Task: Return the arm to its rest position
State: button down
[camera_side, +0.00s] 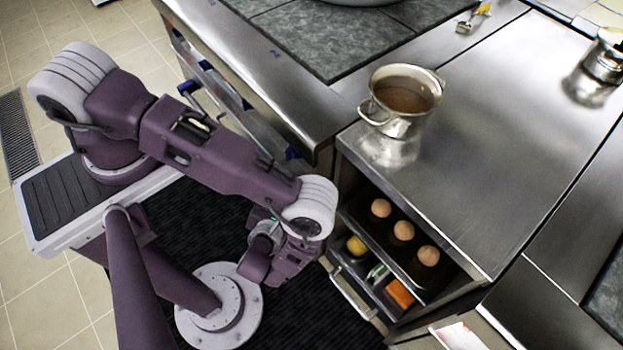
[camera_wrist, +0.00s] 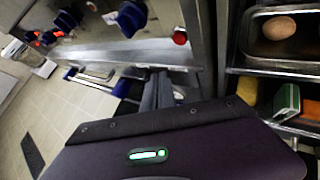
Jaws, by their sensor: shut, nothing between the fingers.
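My arm reaches from its base at the left toward the counter in the side view. It is bent, with the wrist low beside the open shelf unit. My gripper (camera_wrist: 158,82) shows in the wrist view beyond its dark purple housing, with its narrow grey fingers together and nothing held. In the side view the gripper end is by the wrist near the front of the shelves, and its fingertips are hard to make out there.
A steel pot (camera_side: 396,122) of brown liquid stands on the counter (camera_side: 480,150). Below it, a tray (camera_side: 385,237) holds brown eggs. A lower drawer (camera_side: 352,292) is pulled out, with a yellow item and an orange item. Blue-knobbed stove fronts (camera_wrist: 130,50) are close by.

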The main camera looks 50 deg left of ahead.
notch_tip(320, 180, up, 32)
jog(key=w+a+n+g, duration=0.1)
jog(key=w+n+g, duration=0.1)
jog(key=n+g, duration=1.05)
jog(key=s+r+n+t+h, duration=0.3)
jog(key=s+r+n+t, duration=0.1)
jog(key=r+n, duration=0.5)
jog(key=s+a+r+n+t+h, duration=0.1)
jog(key=s+r+n+t+h, duration=0.3)
jog(key=r+n, duration=0.5)
jog(key=shift+s+r+n+h, duration=0.35)
jog(key=shift+s+r, duration=0.5)
jog(key=shift+s, duration=0.4)
